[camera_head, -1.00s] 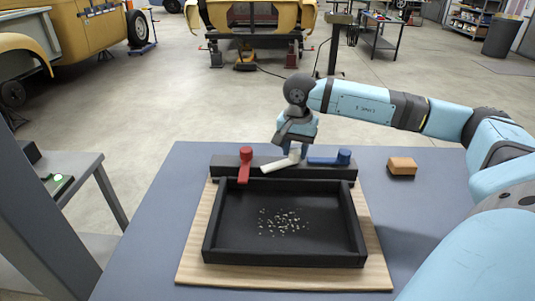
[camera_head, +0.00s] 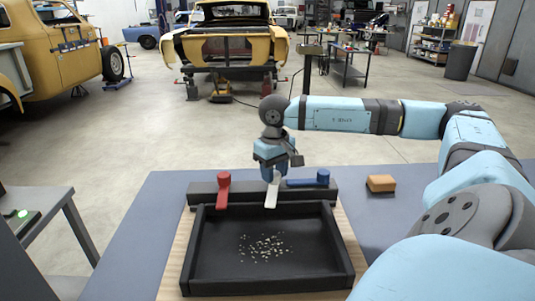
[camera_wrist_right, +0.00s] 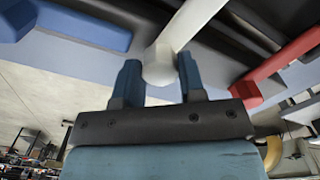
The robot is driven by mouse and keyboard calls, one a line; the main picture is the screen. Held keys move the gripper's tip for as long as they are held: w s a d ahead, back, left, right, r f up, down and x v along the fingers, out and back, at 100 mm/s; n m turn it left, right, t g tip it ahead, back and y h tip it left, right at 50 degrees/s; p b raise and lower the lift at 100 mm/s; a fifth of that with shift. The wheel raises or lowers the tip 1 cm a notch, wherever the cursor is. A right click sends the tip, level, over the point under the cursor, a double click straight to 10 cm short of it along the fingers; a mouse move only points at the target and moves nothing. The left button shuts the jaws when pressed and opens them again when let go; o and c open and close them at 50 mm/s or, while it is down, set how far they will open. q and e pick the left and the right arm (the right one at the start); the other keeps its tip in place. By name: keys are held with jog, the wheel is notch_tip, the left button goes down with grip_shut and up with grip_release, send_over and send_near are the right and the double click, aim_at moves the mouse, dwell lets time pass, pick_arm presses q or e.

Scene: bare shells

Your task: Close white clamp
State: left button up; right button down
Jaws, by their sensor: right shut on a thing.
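The white clamp (camera_head: 271,194) sits in the middle of the black bar at the back of the tray. Its lever now points toward the front, over the tray's back wall. My right gripper (camera_head: 270,176) is above it and shut on its knob end. The right wrist view shows the white clamp (camera_wrist_right: 160,64) between the two blue fingers (camera_wrist_right: 158,82). The red clamp (camera_head: 223,189) stands to the left with its lever pointing forward. The blue clamp (camera_head: 309,181) stands to the right with its lever lying sideways along the bar. My left gripper is out of view.
The black tray (camera_head: 194,250) holds small pale bits and rests on a wooden board (camera_head: 172,277). An orange-brown block (camera_head: 381,183) lies on the grey-blue table (camera_head: 160,215) at the right. The table left of the board is clear.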

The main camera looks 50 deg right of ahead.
jog(key=shift+n, duration=0.9)
jog(key=c, duration=0.7)
grip_release()
notch_tip(320, 180, up, 14)
jog(key=p, duration=0.2)
jog(key=shift+p, duration=0.4)
jog(key=shift+f, duration=0.15)
